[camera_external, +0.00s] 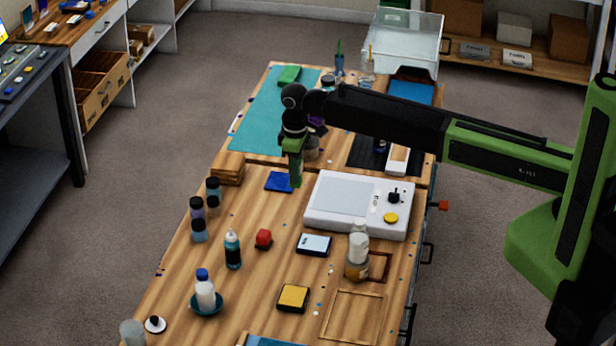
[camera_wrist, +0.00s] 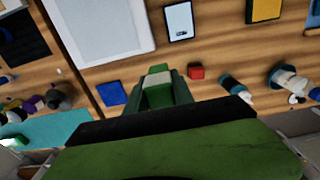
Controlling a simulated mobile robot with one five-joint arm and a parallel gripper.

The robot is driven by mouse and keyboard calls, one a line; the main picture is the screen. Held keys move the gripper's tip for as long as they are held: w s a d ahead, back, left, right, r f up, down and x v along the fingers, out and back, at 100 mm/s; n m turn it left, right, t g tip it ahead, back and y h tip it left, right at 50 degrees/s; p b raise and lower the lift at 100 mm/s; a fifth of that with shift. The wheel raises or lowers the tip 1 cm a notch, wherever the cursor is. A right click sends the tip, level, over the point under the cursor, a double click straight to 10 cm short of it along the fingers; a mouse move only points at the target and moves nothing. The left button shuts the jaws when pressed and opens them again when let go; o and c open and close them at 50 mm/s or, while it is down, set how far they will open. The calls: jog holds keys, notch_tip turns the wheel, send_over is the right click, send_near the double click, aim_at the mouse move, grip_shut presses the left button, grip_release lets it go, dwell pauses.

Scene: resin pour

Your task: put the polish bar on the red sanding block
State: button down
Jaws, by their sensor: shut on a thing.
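My gripper (camera_external: 296,182) points down over the wooden bench, just right of a blue square. The red sanding block (camera_external: 263,239) sits on the bench, nearer the camera and left of the gripper, with nothing on top. It also shows in the wrist view (camera_wrist: 196,72), right of the held bar and apart from it.
The blue square (camera_external: 279,181) lies beside the gripper. A white machine (camera_external: 340,194) stands to the right. A yellow pad (camera_external: 293,297) lies nearer the camera.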

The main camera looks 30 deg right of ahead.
jog(key=a+f+b, duration=0.2)
jog(key=a, duration=0.1)
jog(key=s+a+f+b, duration=0.1)
jog(key=a+f+b, duration=0.1)
jog(key=a, duration=0.2)
jog(key=a+f+b, duration=0.3)
jog(key=a, duration=0.1)
jog(key=shift+s+a+f, duration=0.1)
jog(key=shift+s, duration=0.05)
jog(key=shift+s+a, duration=0.1)
jog(key=shift+a, duration=0.2)
notch_tip(320, 180, down, 4)
jog(key=b, duration=0.4)
jog(key=shift+f, duration=0.15)
jog(key=shift+d+r, duration=0.1)
jog(key=shift+r, duration=0.15)
jog(key=shift+f, duration=0.15)
jog(key=c, duration=1.1)
grip_release()
notch_tip(320, 180, up, 12)
jog(key=p, duration=1.2)
